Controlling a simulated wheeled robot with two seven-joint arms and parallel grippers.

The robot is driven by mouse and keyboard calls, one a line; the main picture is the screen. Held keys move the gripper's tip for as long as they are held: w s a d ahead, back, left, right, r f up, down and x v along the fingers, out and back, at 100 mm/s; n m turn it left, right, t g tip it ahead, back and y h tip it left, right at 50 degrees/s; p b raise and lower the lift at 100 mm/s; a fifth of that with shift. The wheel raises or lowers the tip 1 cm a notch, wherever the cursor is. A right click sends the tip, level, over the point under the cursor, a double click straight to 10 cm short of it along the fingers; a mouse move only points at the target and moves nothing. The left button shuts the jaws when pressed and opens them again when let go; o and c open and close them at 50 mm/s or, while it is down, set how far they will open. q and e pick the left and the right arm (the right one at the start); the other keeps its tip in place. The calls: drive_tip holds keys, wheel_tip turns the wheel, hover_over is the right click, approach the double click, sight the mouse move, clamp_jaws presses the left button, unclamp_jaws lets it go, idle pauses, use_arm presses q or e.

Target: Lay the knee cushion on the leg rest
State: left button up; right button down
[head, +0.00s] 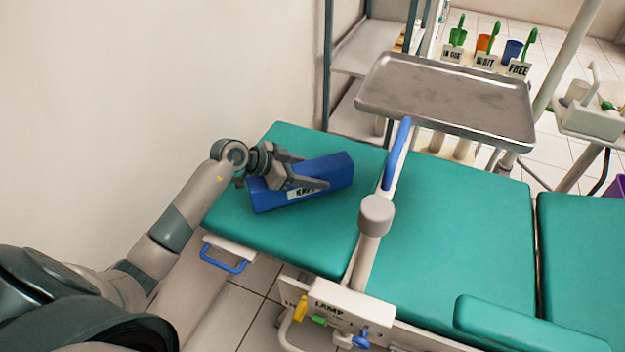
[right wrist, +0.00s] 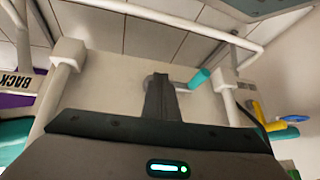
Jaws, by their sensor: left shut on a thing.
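The knee cushion (head: 335,172) is a blue block with a white label, partly hidden by the fingers. It is over the left green padded section, the leg rest (head: 310,238), lying on it or just above it; I cannot tell which. My left gripper (head: 318,187) reaches in from the left and is shut on the cushion. My right gripper is not in the head view. In the right wrist view its dark fingers (right wrist: 162,98) are together with nothing visible between them.
A metal tray (head: 445,95) on an arm hangs beyond the couch. A pale post (head: 367,245) with a blue handle (head: 397,153) rises beside the leg rest. A control box labelled LAMP (head: 340,305) is at the near edge. Shelves (head: 365,50) stand behind.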

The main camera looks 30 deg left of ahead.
use_arm(q)
drive_tip(key=shift+f, duration=1)
use_arm(e)
drive_tip(key=shift+s+a+r+t+y, duration=0.1)
drive_tip(key=shift+a+r+t+y, duration=0.25)
drive_tip(key=shift+a, duration=0.3)
drive_tip(key=shift+d, duration=0.15)
use_arm(q)
drive_tip(key=o, duration=1.2)
drive_tip(key=shift+f, duration=0.1)
use_arm(e)
drive_tip(key=shift+d+f, duration=0.15)
drive_tip(key=shift+f, duration=0.1)
drive_tip(key=shift+w, duration=0.3)
